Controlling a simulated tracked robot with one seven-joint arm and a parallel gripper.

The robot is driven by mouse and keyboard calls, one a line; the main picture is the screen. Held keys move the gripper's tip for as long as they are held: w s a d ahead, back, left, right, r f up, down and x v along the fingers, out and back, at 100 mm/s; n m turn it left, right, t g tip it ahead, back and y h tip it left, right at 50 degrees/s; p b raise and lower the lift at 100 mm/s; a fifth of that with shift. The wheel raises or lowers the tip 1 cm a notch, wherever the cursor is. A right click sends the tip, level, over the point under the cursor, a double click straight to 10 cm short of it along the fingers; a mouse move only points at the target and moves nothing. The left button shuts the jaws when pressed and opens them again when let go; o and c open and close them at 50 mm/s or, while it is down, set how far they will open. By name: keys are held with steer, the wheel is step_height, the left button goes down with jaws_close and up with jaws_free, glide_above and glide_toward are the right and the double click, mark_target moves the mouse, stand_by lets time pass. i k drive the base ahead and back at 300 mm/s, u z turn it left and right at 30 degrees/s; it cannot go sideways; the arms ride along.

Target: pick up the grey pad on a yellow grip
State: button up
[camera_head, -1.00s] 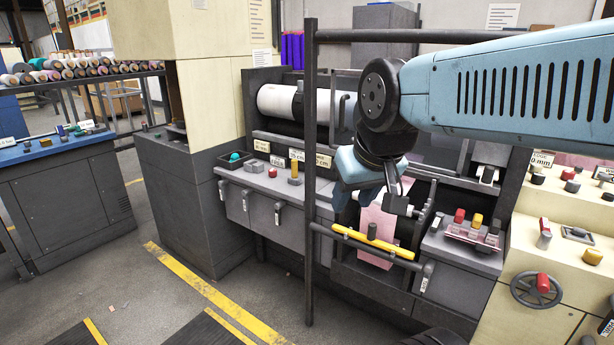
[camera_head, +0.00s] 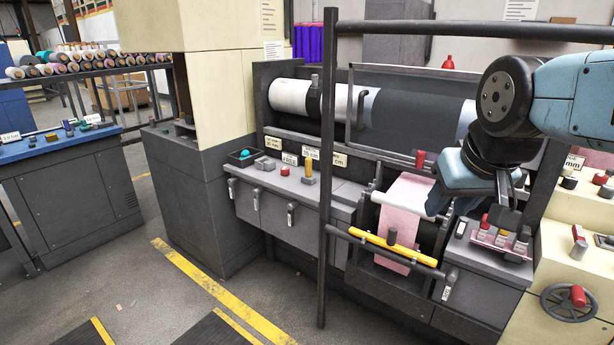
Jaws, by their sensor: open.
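My gripper (camera_head: 510,218) is open and points down just over the tray. I cannot tell whether its fingers are around the yellow grip or only in front of it.
A black upright post (camera_head: 325,190) and top rail stand before the machine. A yellow bar (camera_head: 385,247) crosses the pink felt (camera_head: 402,205) left of my gripper. Another yellow upright handle (camera_head: 309,165) stands on the left console.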

mark_target(308, 178)
steer(key=z, duration=0.1)
steer(key=i, duration=1)
steer(key=u, duration=0.1)
